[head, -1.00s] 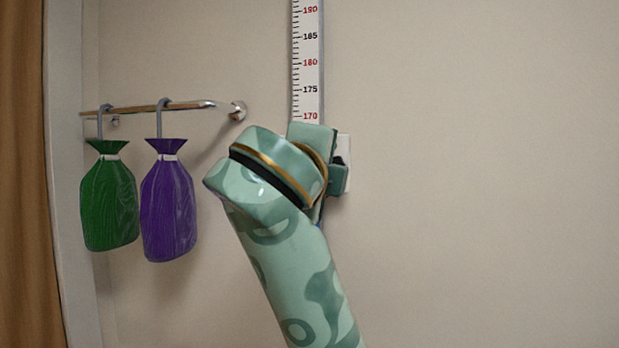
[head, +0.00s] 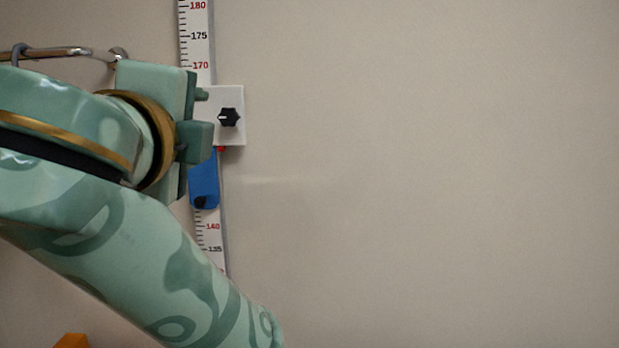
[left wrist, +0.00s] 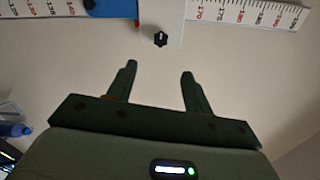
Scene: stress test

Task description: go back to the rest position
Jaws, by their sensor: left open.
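My left arm comes in from the left in the head view. Its gripper (head: 207,118) points at the wall near a white plate with a black knob (head: 229,117). In the left wrist view the two fingers of my left gripper (left wrist: 158,85) stand apart with nothing between them. The black knob (left wrist: 160,39) shows beyond the fingertips, with a gap between. My right gripper is in neither view.
A height scale (head: 197,40) runs up the wall behind the plate, with a blue slider (head: 205,183) below it. A metal rail (head: 70,52) is at the upper left. An orange thing (head: 72,341) peeks in at the bottom left. The wall to the right is bare.

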